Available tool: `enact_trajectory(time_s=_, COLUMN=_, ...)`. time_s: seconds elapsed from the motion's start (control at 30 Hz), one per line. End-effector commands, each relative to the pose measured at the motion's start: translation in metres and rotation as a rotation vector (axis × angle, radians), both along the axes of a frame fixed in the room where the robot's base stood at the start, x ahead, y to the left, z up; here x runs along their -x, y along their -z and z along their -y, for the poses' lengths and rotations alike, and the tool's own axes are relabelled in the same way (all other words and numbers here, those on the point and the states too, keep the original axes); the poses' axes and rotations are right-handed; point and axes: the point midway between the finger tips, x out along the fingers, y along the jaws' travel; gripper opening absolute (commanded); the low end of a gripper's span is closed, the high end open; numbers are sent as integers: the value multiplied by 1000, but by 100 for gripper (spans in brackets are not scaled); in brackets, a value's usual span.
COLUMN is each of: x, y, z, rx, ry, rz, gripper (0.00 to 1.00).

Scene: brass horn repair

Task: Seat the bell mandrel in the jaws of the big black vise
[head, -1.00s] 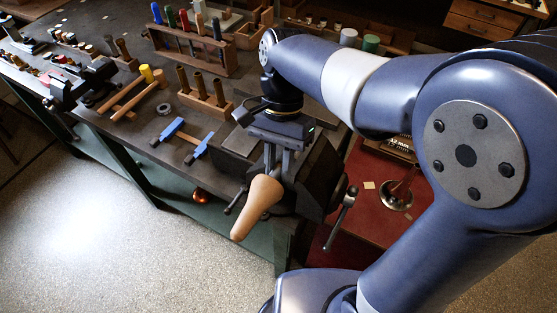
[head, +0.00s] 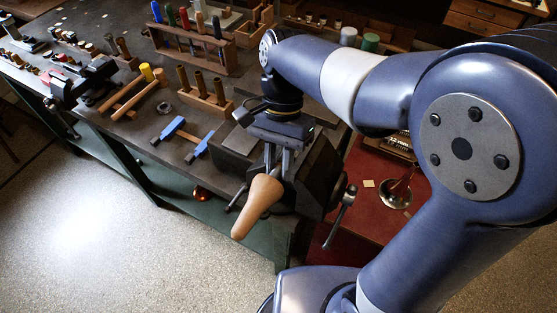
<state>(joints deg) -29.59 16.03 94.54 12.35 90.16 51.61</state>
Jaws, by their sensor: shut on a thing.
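The bell mandrel (head: 257,207) is a tan, club-shaped piece with its rounded narrow end pointing down and left, toward the front of the bench. My gripper (head: 275,172) points down from above and is shut on the mandrel's upper end. The big black vise (head: 318,182) stands at the bench corner, right behind and to the right of the mandrel. My gripper and the mandrel cover part of the vise's jaws. I cannot tell whether the mandrel touches the jaws or sits between them.
The vise's handle (head: 341,217) sticks out at the right. Blue-ended clamps (head: 182,137), a block with wooden pegs (head: 205,98) and a tool rack (head: 193,45) stand on the bench to the left. A red surface (head: 350,235) with a brass horn bell (head: 396,193) lies right of the vise.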

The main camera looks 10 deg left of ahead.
Motion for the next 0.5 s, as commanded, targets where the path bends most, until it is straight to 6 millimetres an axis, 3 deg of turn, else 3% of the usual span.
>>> enact_trajectory(time_s=0.5, x=0, y=13, z=0, rx=-1, ry=0, rz=0, gripper=0)
